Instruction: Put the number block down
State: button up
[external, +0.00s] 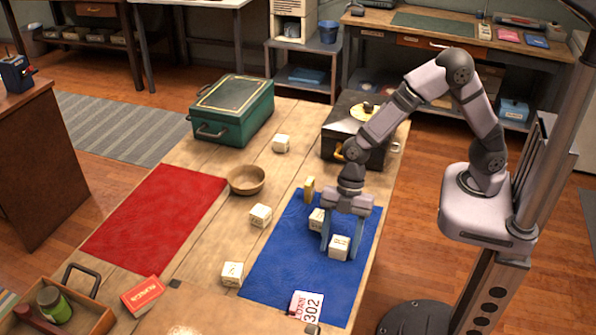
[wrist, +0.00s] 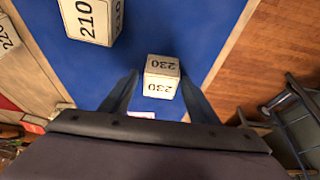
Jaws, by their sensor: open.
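A white block marked 230 (external: 339,247) rests on the blue mat (external: 280,270). The same 230 block (wrist: 161,77) lies between my fingers in the wrist view. My gripper (external: 340,243) is open and low over the mat, with one finger on each side of this block. I cannot tell whether either finger touches it. Another white block (external: 317,220) stands on the mat just behind and left of the gripper; a block marked 210 (wrist: 94,20) shows at the upper left of the wrist view.
Other white blocks lie on the wooden table, one near a wooden bowl (external: 246,180). A small yellowish object (external: 309,189) stands by the mat's far edge. A red mat (external: 155,220) is bare at left. A green chest (external: 232,110) and a dark box (external: 355,135) stand behind.

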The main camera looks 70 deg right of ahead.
jog(key=shift+r, duration=0.1)
jog(key=shift+d+r, duration=0.15)
jog(key=shift+r, duration=0.3)
jog(key=v, duration=1.1)
jog(key=shift+d, duration=0.15)
jog(key=s+d+f+m+h, duration=0.1)
jog(key=s+d+f+m, duration=0.1)
jog(key=d+m, duration=0.4)
jog(key=s+d+f+m+h, duration=0.2)
jog(key=s+d+m, duration=0.3)
jog(key=d, duration=0.3)
jog(key=s+d+f+m+h, duration=0.1)
jog(key=s+d+f+m, duration=0.2)
jog(key=d+m, duration=0.4)
jog(key=shift+s+d+f, duration=0.2)
jog(key=shift+s+f, duration=0.1)
jog(key=shift+s, duration=0.45)
